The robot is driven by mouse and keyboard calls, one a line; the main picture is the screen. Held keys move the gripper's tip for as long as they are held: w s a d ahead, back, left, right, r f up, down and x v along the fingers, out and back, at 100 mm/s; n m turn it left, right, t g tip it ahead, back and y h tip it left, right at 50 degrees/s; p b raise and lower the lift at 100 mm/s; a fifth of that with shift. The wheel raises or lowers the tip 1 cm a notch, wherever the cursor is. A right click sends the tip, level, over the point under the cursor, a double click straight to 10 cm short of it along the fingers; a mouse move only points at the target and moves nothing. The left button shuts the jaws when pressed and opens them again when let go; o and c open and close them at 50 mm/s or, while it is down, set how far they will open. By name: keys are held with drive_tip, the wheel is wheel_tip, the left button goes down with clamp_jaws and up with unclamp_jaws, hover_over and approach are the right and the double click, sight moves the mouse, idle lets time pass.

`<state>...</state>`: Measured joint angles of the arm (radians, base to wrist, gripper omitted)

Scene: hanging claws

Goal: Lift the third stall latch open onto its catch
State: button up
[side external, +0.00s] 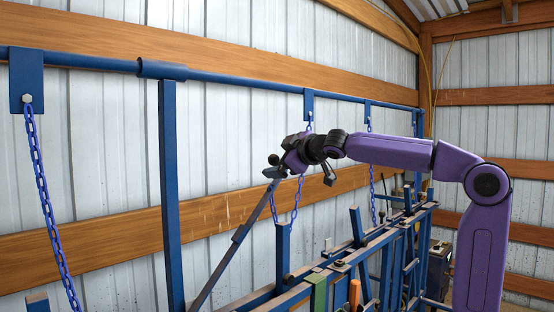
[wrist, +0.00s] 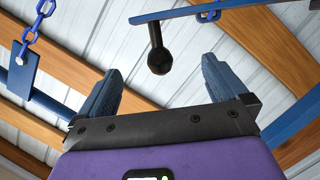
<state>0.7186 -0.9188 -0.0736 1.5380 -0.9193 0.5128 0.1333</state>
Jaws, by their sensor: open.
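My gripper (side external: 281,167) is at the upper end of a slanting blue bar (side external: 237,238) in the side view. A dark ball knob (side external: 274,159) shows there beside the fingers. In the wrist view my gripper (wrist: 161,72) has its two blue-grey fingers spread. The black knob (wrist: 158,61) shows in the gap between them on a short stem from a blue bar (wrist: 210,9). No contact with either finger shows; its depth between them is hard to tell. The knobbed bar looks like a latch; I cannot tell whether it is the third one.
A blue overhead rail (side external: 250,82) carries several hanging blue chains, one at the left (side external: 42,185) and one behind my gripper (side external: 296,198). Blue stall frames (side external: 350,255) stand below and right. A blue post (side external: 171,190) rises left of the bar.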

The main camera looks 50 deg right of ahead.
drive_tip(key=v, duration=0.4)
drive_tip(key=shift+s+a, duration=0.1)
drive_tip(key=shift+s, duration=0.3)
idle(0.4)
drive_tip(key=s+a+f+n+g+y, duration=0.1)
drive_tip(key=s+a+f+g+y, duration=0.15)
drive_tip(key=s+a+f, duration=0.4)
drive_tip(key=s+a+f+n+g+y, duration=0.1)
drive_tip(key=s+a+f+g, duration=0.2)
drive_tip(key=f, duration=0.6)
drive_tip(key=s+a+f+n+g+y, duration=0.1)
drive_tip(key=s+a+f+g, duration=0.25)
drive_tip(key=f, duration=0.45)
drive_tip(key=s+f+n+g, duration=0.1)
drive_tip(key=s+f+g, duration=0.1)
drive_tip(key=s+f, duration=0.2)
drive_tip(key=s+f+n+g, duration=0.1)
drive_tip(key=s+f, duration=0.3)
drive_tip(key=s, duration=0.6)
drive_tip(key=s+d+f+g, duration=0.1)
drive_tip(key=s+f+g, duration=0.2)
drive_tip(key=s+f, duration=0.2)
drive_tip(key=s+h, duration=0.1)
drive_tip(key=s, duration=0.1)
drive_tip(key=shift+s+n, duration=0.3)
drive_tip(key=shift+n, duration=0.1)
